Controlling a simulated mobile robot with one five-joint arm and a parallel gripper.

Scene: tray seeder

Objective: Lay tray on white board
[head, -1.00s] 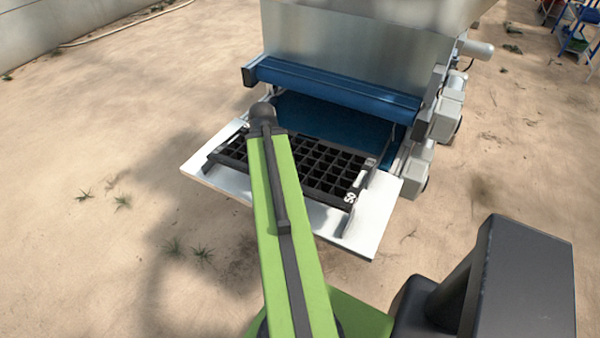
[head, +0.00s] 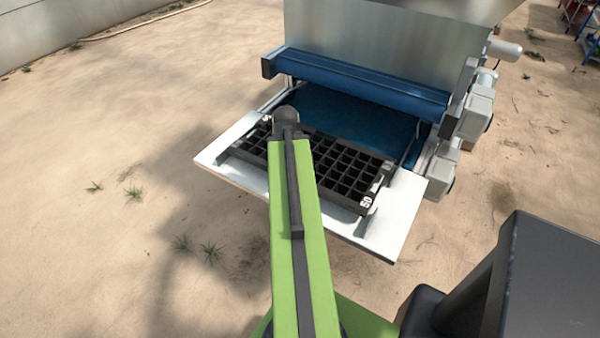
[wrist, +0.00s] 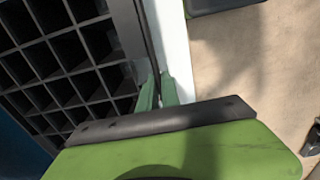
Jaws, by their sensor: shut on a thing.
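The black seedling tray (head: 366,204), with square cells and a white "50" on its end, is over the white board (head: 400,222) in the head view. It looks level and close to the board; I cannot tell if it touches. My green arm covers part of the tray and hides my gripper in that view. In the wrist view my gripper (wrist: 157,92) has its two green fingers closed on the tray's edge. The tray (wrist: 118,45) fills the left there, and a strip of the white board (wrist: 175,45) shows beyond it.
The seeder machine (head: 370,45) stands behind the board, with a blue roller (head: 350,85) and a blue belt (head: 350,120). Dark upright guides stand near the board's ends, one at the right (head: 370,215).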

